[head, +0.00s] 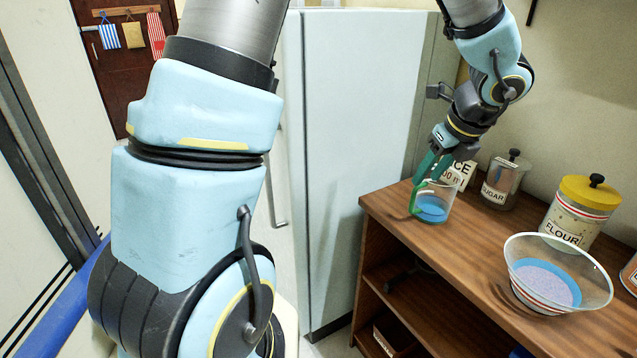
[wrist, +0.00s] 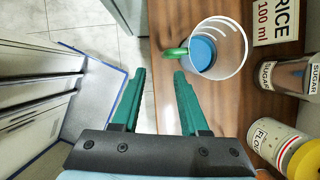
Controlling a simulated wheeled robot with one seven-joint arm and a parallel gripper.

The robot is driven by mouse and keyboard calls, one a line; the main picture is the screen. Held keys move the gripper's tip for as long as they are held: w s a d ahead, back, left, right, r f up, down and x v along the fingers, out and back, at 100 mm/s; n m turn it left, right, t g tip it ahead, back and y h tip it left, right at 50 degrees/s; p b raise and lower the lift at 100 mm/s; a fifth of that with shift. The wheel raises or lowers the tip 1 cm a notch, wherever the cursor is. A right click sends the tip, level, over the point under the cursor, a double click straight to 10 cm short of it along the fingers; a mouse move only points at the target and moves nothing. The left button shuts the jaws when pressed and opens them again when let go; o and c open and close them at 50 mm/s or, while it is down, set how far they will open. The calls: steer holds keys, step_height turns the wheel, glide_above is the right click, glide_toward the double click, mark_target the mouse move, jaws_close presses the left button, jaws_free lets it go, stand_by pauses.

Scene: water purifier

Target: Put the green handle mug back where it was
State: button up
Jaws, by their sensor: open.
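The green handle mug (head: 437,207) is clear with blue in its bottom. It stands upright on the wooden counter near the counter's left end. It also shows in the wrist view (wrist: 225,48), with its green handle (wrist: 174,53) pointing left. My gripper (head: 425,168) has green fingers and is just above and beside the handle in the head view. In the wrist view my gripper (wrist: 159,74) is open and empty, and the handle lies a little beyond the right fingertip. The fingers appear apart from the handle, though the exact gap is hard to tell.
Behind the mug are a RICE 100 ml label (head: 461,172) and a SUGAR jar (head: 503,181). A FLOUR jar (head: 578,214) with a yellow lid and a clear bowl (head: 556,276) stand to the right. A pale fridge (head: 350,150) is left of the counter (head: 450,262).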

steer(key=s+a+f+n+g+h, duration=0.1)
steer(key=s+a+f+n+g, duration=0.1)
steer(key=a+n, duration=2.8)
steer(key=shift+s+n+g+h, duration=0.2)
steer(key=shift+n+g+h, duration=0.1)
steer(key=shift+n+g, duration=0.15)
